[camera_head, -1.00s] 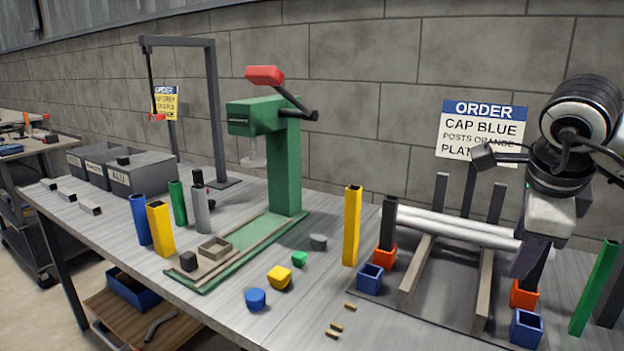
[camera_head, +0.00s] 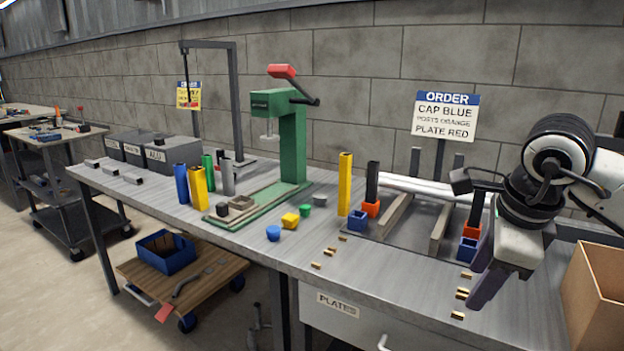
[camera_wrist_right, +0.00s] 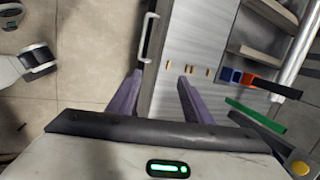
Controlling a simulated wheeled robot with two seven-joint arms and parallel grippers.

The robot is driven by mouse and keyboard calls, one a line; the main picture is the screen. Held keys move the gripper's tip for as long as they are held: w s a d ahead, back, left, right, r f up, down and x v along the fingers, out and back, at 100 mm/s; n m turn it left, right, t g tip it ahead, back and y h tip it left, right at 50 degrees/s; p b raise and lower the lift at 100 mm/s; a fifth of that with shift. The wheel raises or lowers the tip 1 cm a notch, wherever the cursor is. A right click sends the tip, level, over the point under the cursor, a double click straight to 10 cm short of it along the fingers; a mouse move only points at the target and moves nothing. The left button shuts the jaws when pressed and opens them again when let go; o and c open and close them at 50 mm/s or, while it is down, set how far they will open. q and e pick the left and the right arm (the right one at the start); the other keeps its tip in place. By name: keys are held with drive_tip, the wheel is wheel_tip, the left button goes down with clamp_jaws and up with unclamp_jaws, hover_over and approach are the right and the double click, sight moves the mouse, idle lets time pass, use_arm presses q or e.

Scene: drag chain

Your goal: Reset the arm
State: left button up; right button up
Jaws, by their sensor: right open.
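My right gripper (camera_head: 479,281) is open and empty, hanging over the front right edge of the workbench (camera_head: 395,285). In the right wrist view its two purple fingers (camera_wrist_right: 158,98) stand apart with the bench edge and drawer handle (camera_wrist_right: 148,38) below them. The right arm comes in from the right side of the head view. My left gripper is in neither view.
A fixture (camera_head: 437,231) with blue and orange sockets and silver tubes stands left of the right gripper. Small brass pieces (camera_head: 463,293) lie near the front edge. A cardboard box (camera_head: 598,290) is at right. A green press (camera_head: 291,140) stands mid-bench, near loose caps (camera_head: 290,220).

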drive_tip(key=s+a+f+n+g+y+p, duration=0.1)
drive_tip(key=s+a+f+g+y, duration=0.2)
drive_tip(key=a, duration=0.6)
drive_tip(key=s+a+f+g+y, duration=0.1)
drive_tip(key=s+a+f+y, duration=0.3)
drive_tip(key=a, duration=0.5)
drive_tip(key=s+a+r+m+t+y+p, duration=0.15)
drive_tip(key=s+a+r+m+y, duration=0.35)
drive_tip(key=a+r+m+y, duration=0.55)
drive_tip(key=w+d+f+m+t+h+p, duration=0.1)
drive_tip(key=w+d+f+m+t, duration=0.2)
drive_tip(key=m+t, duration=0.5)
drive_tip(key=w+d+f+m+t+h, duration=0.15)
drive_tip(key=w+f+m+t, duration=0.35)
drive_tip(key=m, duration=0.5)
drive_tip(key=s+d+f+m+t+h, duration=0.1)
drive_tip(key=d+f+m+t+h, duration=0.2)
drive_tip(key=d+f+m+h, duration=0.5)
drive_tip(key=s+d+f+m+g+h+p, duration=0.1)
drive_tip(key=s+d+f+m+g+h, duration=0.1)
drive_tip(key=s+f, duration=0.7)
drive_tip(key=s+d+f+m+g+h, duration=0.2)
drive_tip(key=s+d+f+m+g, duration=0.2)
drive_tip(key=s+f+m, duration=0.5)
wheel_tip(320, 180, down, 5)
drive_tip(key=g, duration=0.2)
drive_tip(key=shift+g+p, duration=0.35)
